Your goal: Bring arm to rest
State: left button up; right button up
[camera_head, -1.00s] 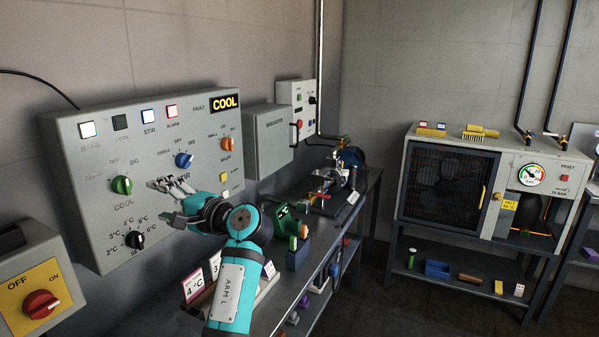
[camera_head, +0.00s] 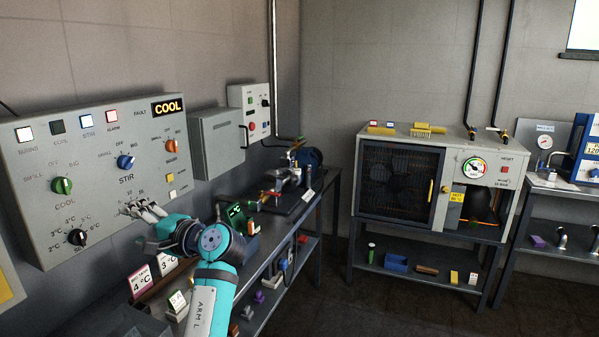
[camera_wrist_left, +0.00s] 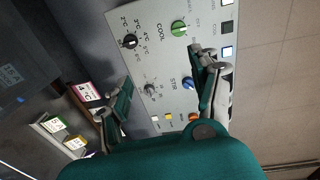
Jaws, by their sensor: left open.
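My left arm (camera_head: 208,295), teal and grey, reaches up from the bottom of the head view. Its gripper (camera_head: 138,226) is in front of the lower edge of the control panel (camera_head: 30,180). In the left wrist view the left gripper (camera_wrist_left: 165,95) has its fingers spread wide with nothing between them. The panel shows behind the fingers, with the green knob (camera_head: 62,186), blue knob (camera_head: 125,162), orange knob (camera_head: 171,146) and black temperature knob (camera_head: 77,237). Part of the panel's lower right is hidden by the gripper. My right gripper is not in view.
A bench (camera_head: 262,262) below the panel holds temperature cards (camera_head: 141,283) and a pump (camera_head: 300,172). A grey cabinet (camera_head: 215,142) hangs beyond the panel. A fan unit (camera_head: 400,190) stands on a table at the back. The floor (camera_head: 385,308) between is clear.

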pick_arm(q)
jog(key=s+f+h, duration=0.3)
jog(key=s+f, duration=0.3)
jog(key=f, duration=0.4)
jog(key=s+d+f+n+h, duration=0.1)
jog(key=s+f+h, duration=0.3)
jog(key=f, duration=0.6)
jog(key=s+f+h, duration=0.2)
jog(key=s+f, duration=0.5)
jog(key=f, duration=0.3)
jog(key=s+d+f+g+h, duration=0.1)
jog(key=s+d+f+h, duration=0.1)
jog(key=s+d, duration=0.35)
jog(key=s+d+f+n+g+h, duration=0.1)
jog(key=s+d+f+h, duration=0.15)
jog(key=s, duration=0.65)
jog(key=s+d+f+g+h, duration=0.1)
jog(key=s+d+g+h, duration=0.15)
jog(key=s, duration=0.45)
notch_tip(320, 180, down, 26)
jog(key=s, duration=0.1)
jog(key=s+a+f+g, duration=0.1)
jog(key=s+a+f, duration=0.1)
jog(key=s+f, duration=1.4)
jog(key=shift+s+a, duration=0.35)
jog(key=shift+s, duration=0.05)
jog(key=shift+f+g, duration=0.1)
jog(key=shift+g, duration=0.15)
